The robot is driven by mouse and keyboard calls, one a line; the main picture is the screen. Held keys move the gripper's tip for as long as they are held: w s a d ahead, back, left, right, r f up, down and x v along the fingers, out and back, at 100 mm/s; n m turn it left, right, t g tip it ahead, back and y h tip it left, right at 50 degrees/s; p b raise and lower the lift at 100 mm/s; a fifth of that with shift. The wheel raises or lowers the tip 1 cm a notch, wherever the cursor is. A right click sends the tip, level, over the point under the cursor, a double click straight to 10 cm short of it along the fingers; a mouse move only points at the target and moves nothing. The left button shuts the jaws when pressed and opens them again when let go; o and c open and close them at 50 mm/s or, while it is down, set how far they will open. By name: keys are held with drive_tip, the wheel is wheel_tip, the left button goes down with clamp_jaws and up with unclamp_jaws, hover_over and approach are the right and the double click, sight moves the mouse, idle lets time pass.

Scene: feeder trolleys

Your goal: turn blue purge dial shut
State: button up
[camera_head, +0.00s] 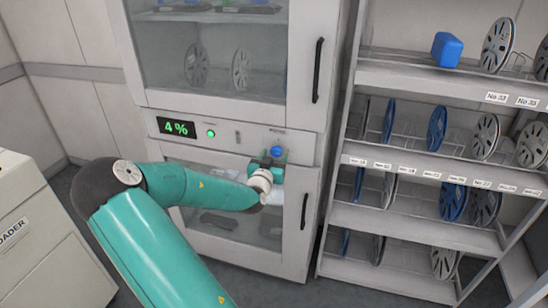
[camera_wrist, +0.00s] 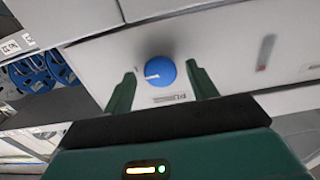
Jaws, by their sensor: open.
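The blue purge dial (camera_head: 277,151) is on the panel of the grey cabinet (camera_head: 300,146), between its upper and lower glass doors. In the wrist view the dial (camera_wrist: 160,72) is round with a white pointer line toward the left of the picture. My gripper (camera_wrist: 162,82) is open, with one green finger on each side of the dial. A gap shows between each finger and the dial; I cannot tell how deep the fingers reach. In the head view my gripper (camera_head: 267,163) is just below the dial and partly hides the panel.
The panel also has a green "4%" display (camera_head: 176,128) and a green light (camera_head: 211,133). Black door handles (camera_head: 317,70) stick out at the right. A reel rack (camera_head: 430,165) stands to the right. A white loader box (camera_head: 40,240) is at the left.

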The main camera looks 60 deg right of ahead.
drive_tip(key=shift+d, duration=0.2)
drive_tip(key=c, duration=1)
drive_tip(key=shift+o, duration=0.2)
